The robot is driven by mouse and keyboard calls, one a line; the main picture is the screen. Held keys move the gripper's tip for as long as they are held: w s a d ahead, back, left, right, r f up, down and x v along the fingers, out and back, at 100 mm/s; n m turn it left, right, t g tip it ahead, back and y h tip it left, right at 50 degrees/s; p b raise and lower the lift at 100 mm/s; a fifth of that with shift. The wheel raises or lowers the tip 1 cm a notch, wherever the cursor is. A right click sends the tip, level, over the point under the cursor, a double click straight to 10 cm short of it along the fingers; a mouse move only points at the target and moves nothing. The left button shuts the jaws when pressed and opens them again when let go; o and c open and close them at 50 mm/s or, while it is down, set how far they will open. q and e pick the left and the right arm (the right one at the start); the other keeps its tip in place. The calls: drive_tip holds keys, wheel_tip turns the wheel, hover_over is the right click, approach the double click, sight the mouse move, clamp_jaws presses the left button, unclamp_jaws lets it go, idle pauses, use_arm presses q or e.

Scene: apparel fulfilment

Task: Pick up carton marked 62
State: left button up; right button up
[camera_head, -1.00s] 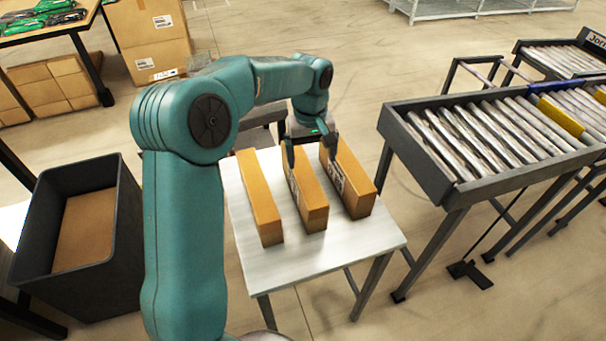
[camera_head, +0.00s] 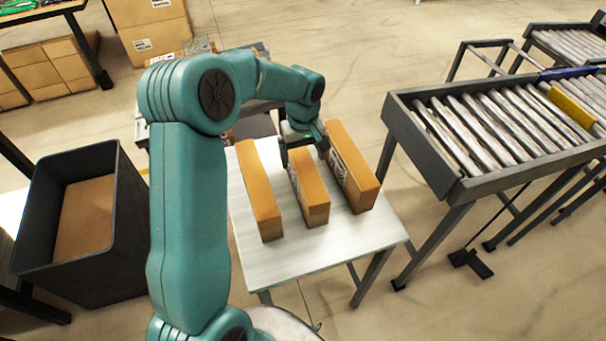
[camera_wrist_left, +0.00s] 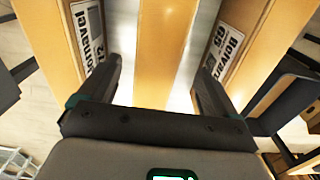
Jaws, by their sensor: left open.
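Three long brown cartons lie side by side on a white table (camera_head: 270,274): a left one (camera_head: 259,190), a middle one (camera_head: 309,190) and a right one (camera_head: 352,170). I cannot read 62 on any of them. My left gripper (camera_head: 303,156) is open at the far end of the middle carton, one finger on each side. In the left wrist view the middle carton (camera_wrist_left: 164,60) runs between the open fingers, with gaps on both sides. The outer cartons show white labels there, partly hidden or cut off. My right gripper is not in view.
A dark bin (camera_head: 130,215) with brown cardboard inside stands left of the table. A roller conveyor (camera_head: 500,125) stands to the right, with floor between. Stacked boxes (camera_head: 150,30) are at the back left.

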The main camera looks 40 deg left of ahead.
sight(304, 163)
use_arm(q)
drive_tip(key=shift+d+f, duration=0.1)
drive_tip(key=shift+f, duration=0.2)
drive_tip(key=f, duration=0.1)
drive_tip(key=f+p, duration=0.1)
drive_tip(key=f, duration=0.3)
drive_tip(key=shift+w+a+p, duration=0.2)
drive_tip(key=shift+a+p, duration=0.05)
drive_tip(key=shift+p, duration=0.05)
drive_tip(key=shift+d, duration=0.1)
drive_tip(key=shift+w, duration=0.1)
drive_tip(key=c, duration=1.4)
